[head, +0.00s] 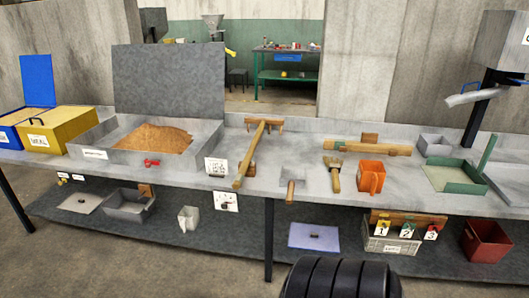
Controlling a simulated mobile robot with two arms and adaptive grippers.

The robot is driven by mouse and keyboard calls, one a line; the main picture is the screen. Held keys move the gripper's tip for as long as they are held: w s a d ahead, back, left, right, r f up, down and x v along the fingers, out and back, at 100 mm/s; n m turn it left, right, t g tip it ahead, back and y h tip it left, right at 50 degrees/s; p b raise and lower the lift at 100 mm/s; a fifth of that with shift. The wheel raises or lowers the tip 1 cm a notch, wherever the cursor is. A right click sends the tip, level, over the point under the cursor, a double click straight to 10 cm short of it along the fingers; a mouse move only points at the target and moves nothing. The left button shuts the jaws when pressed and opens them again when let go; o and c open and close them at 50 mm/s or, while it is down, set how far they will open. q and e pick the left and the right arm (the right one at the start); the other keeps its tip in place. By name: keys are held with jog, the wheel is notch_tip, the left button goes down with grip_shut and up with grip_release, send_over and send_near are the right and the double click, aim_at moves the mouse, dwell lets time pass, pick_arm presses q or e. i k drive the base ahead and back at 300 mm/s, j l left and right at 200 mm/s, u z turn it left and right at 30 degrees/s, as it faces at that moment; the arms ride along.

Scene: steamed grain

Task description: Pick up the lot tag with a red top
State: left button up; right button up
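The lot tag with a red top (431,233) is at the right end of a row of tags, on a wooden board on the lower shelf at right in the head view. It appears marked 3. To its left are a tag with a green top (407,231), marked 2, and a tag with a yellow top (382,228), marked 1. Neither of my grippers can be made out. A black ribbed part, probably mine, shows at the bottom edge, well apart from the tags.
A labelled light crate (391,244) stands on the lower shelf by the tags, with a dark red bin (486,241) to the right. The bench top (316,193) above holds an orange jug (371,177), a brush (335,175) and a green-edged tray (452,178).

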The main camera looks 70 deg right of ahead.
aim_at(431, 234)
jog(key=z, duration=3.3)
